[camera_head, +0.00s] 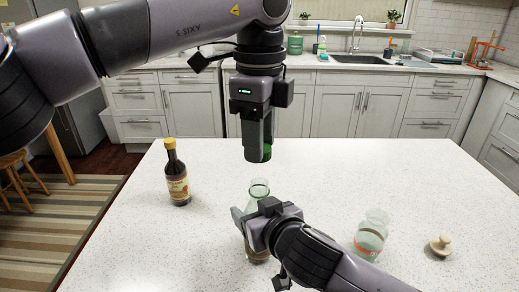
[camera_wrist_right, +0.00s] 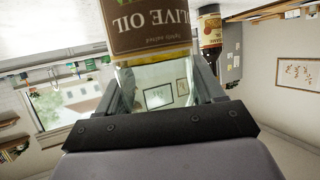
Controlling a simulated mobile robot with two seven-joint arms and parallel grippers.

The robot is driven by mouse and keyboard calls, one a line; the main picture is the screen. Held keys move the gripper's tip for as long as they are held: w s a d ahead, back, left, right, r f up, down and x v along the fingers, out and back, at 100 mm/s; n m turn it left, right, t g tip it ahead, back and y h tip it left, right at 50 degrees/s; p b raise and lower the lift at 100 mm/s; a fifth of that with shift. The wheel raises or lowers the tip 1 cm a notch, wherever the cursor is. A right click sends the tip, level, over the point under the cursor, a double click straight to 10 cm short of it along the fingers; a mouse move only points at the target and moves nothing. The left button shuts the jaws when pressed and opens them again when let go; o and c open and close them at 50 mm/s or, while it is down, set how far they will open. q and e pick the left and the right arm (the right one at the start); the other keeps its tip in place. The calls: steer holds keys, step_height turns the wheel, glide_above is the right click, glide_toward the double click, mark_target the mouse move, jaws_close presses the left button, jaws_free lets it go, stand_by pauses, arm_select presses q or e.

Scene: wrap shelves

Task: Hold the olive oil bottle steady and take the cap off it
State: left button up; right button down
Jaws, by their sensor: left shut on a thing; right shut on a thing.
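The olive oil bottle (camera_head: 259,188) is pale green glass and stands upright on the white speckled counter. Its neck shows bare and uncapped in the head view; my right gripper hides much of its body. My right gripper (camera_head: 249,222) is shut around the bottle. The right wrist view shows the bottle's brown label (camera_wrist_right: 150,28) upside down between the fingers. My left gripper (camera_head: 259,154) points down above the bottle, shut on the green cap (camera_head: 267,152). The cap is mostly hidden by the fingers and is apart from the neck, with a clear gap.
The counter (camera_head: 340,170) behind the bottle is clear.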

steer(key=shift+c, duration=0.3)
jaws_free()
